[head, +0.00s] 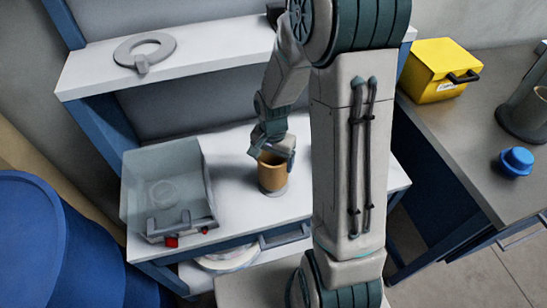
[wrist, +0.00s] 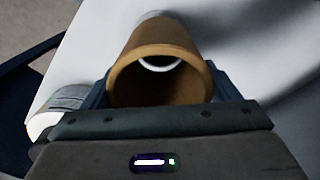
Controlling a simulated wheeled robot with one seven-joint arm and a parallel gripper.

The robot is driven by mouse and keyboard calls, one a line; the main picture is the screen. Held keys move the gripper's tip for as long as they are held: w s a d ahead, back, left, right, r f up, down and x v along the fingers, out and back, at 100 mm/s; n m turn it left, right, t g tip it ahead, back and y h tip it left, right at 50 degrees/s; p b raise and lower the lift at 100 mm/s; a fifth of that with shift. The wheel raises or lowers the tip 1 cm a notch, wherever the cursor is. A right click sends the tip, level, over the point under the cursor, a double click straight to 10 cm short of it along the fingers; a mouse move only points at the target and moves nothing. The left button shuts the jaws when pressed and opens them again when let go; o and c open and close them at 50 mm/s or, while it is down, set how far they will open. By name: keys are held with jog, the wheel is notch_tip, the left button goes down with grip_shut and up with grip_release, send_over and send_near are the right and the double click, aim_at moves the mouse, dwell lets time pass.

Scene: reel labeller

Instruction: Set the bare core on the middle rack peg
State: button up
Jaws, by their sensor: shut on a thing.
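The bare core (head: 271,174) is a brown, open-ended tube. It stands about upright at the front of the white bench shelf, over a small pale round base. My gripper (head: 273,149) comes from above and is shut on its upper part. In the wrist view the core (wrist: 158,50) sits between the two dark fingers of my gripper (wrist: 160,85), with its open end towards the camera. A pale ring shows inside the tube. I cannot tell whether the core rests on the base. No rack peg can be made out clearly; my arm hides part of the bench.
A clear bin (head: 165,190) with a grey handle and red clips stands left of the core. A grey ring-shaped piece (head: 145,50) lies on the upper shelf (head: 210,55). A yellow box (head: 438,72) and a blue knob-like item (head: 516,160) are on the right counter. A blue drum (head: 45,245) stands front left.

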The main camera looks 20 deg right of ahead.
jog(key=shift+f+b, duration=1.1)
jog(key=shift+f, duration=0.35)
jog(key=o, duration=0.9)
notch_tip(320, 180, up, 14)
jog(key=shift+f+p, duration=0.1)
jog(key=shift+p, duration=0.3)
jog(key=s+r+n+t, duration=0.1)
jog(key=s+r+n, duration=0.1)
jog(key=s, duration=0.2)
jog(key=s+r+n+t+p, duration=0.1)
jog(key=s+r+n, duration=0.2)
jog(key=s, duration=0.2)
jog(key=s+r+n, duration=0.2)
jog(key=s+n, duration=0.1)
jog(key=s, duration=0.1)
jog(key=shift+s+r+t, duration=0.35)
jog(key=shift+r+t, duration=0.05)
